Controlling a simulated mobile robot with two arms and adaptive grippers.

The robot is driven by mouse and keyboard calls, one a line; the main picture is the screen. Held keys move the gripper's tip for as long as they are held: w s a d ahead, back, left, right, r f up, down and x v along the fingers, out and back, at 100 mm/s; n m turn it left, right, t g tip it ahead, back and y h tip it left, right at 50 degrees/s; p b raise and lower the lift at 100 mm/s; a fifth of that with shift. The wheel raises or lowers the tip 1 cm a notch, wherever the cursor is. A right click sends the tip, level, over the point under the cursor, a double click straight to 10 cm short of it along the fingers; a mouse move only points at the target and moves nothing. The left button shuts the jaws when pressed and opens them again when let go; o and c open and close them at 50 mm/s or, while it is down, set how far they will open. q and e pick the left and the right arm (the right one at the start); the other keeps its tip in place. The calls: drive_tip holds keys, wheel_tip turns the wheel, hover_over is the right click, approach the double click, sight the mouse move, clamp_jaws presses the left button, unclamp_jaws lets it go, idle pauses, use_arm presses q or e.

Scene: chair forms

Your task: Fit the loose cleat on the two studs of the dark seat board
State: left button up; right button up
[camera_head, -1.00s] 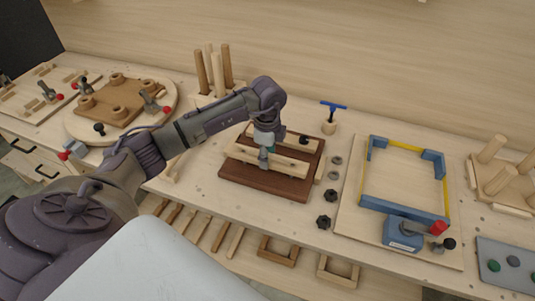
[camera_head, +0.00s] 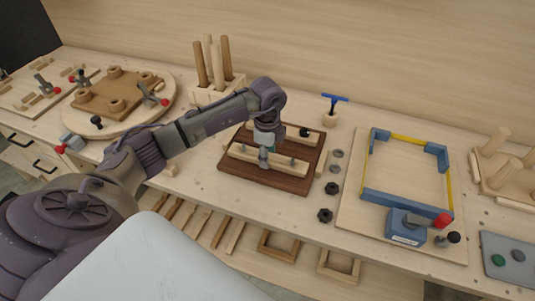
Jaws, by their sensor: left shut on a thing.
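The dark seat board (camera_head: 257,178) lies on the bench in the middle of the view. My left gripper (camera_head: 264,155) points down over the board and is shut on the loose cleat (camera_head: 281,163), a pale wooden bar, near its middle. The cleat lies lengthwise along the front half of the board, low over it or on it. Small grey stud tips seem to show at the cleat, one on each side of the gripper. I cannot tell whether the cleat sits flush. A second pale cleat (camera_head: 312,139) is behind, partly hidden by my gripper. My right gripper is out of view.
Black knobs (camera_head: 326,215) and grey washers lie just right of the board. A blue-handled tool (camera_head: 334,99) stands behind them. A frame fixture (camera_head: 410,192) with blue corners is at right. A block with upright dowels (camera_head: 217,90) stands behind my arm.

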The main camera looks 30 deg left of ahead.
use_arm(q)
drive_tip(key=shift+f, duration=0.3)
drive_tip(key=o, duration=1.3)
